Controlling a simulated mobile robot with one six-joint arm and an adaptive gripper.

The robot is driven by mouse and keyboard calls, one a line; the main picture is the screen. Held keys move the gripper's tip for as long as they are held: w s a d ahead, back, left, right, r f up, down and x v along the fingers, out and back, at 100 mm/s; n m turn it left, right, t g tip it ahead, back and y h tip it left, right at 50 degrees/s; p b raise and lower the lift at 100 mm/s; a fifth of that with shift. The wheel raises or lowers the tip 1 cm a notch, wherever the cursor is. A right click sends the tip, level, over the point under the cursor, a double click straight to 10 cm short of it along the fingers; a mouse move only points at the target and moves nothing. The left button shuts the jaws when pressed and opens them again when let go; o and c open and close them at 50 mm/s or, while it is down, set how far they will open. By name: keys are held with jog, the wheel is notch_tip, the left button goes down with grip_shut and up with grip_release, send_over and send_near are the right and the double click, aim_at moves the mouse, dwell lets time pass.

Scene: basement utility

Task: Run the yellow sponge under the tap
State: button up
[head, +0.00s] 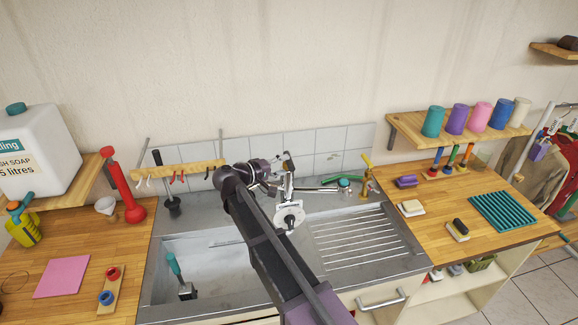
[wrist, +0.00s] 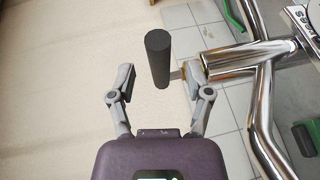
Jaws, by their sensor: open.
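No clearly yellow sponge shows in either view. A chrome tap (head: 318,189) stands behind the steel sink (head: 225,265), partly hidden by my arm; its thick chrome pipes (wrist: 262,100) fill the right of the wrist view. My gripper (head: 276,168) is by the tap at the back of the sink. In the wrist view my gripper (wrist: 159,74) is open. A dark upright cylinder (wrist: 158,58), perhaps a handle, shows between the fingertips; I cannot tell whether it touches them.
A brush with a teal handle (head: 173,265) stands in the sink. The ribbed drainer (head: 365,240) is clear. A hook rail (head: 178,170) and a red bottle-like tool (head: 122,190) are at left. Cups stand on the right shelf (head: 460,139). A brass-coloured fitting (head: 366,172) rises behind the drainer.

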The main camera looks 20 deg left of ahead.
aim_at(290, 163)
jog(key=shift+x, duration=1.5)
grip_shut()
